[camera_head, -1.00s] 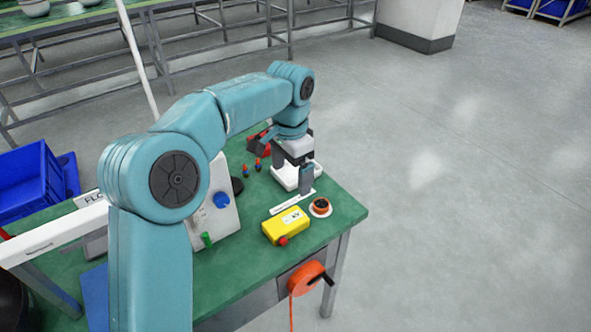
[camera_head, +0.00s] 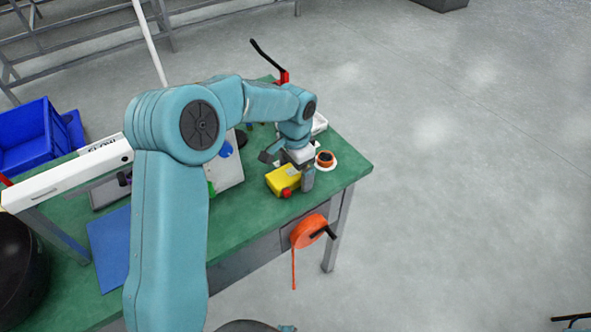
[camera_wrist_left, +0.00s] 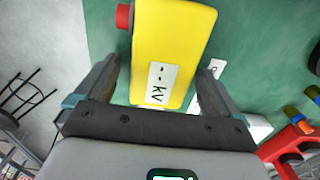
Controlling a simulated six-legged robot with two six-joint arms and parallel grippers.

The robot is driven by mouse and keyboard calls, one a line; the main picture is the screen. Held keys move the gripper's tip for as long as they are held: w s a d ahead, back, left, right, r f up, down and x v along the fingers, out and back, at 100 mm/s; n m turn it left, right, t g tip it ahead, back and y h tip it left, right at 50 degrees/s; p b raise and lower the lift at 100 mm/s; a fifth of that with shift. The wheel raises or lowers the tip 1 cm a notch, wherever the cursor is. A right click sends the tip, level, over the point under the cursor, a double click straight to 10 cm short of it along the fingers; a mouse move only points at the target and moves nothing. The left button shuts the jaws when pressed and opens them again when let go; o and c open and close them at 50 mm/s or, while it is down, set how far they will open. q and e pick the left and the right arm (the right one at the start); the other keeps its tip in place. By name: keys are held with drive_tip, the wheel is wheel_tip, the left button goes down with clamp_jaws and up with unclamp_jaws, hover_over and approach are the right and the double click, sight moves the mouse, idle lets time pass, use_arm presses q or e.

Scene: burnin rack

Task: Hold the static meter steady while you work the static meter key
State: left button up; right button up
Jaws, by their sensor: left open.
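The static meter is a yellow box (camera_head: 283,181) on the green table near its right end. Its red key (camera_head: 287,193) sticks out of one end. In the left wrist view the meter (camera_wrist_left: 172,45) has a white "KV" label, and the red key (camera_wrist_left: 123,16) is at its upper left. My left gripper (camera_head: 289,172) is open at the meter. In the wrist view its fingers (camera_wrist_left: 160,75) stand apart on either side of the box's near end; I cannot tell whether either touches it. My right gripper is not in view.
An orange reel on a white disc (camera_head: 325,159) sits just right of the meter. A larger orange reel (camera_head: 308,231) with a black crank hangs on the table's front. A grey panel (camera_head: 229,172) with blue and green knobs stands left. A blue bin (camera_head: 27,137) is further left.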

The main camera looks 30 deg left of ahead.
use_arm(q)
drive_tip(key=shift+s+f, duration=0.1)
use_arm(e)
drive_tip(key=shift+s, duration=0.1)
use_arm(q)
drive_tip(key=shift+c, duration=1.2)
drive_tip(key=c, duration=0.9)
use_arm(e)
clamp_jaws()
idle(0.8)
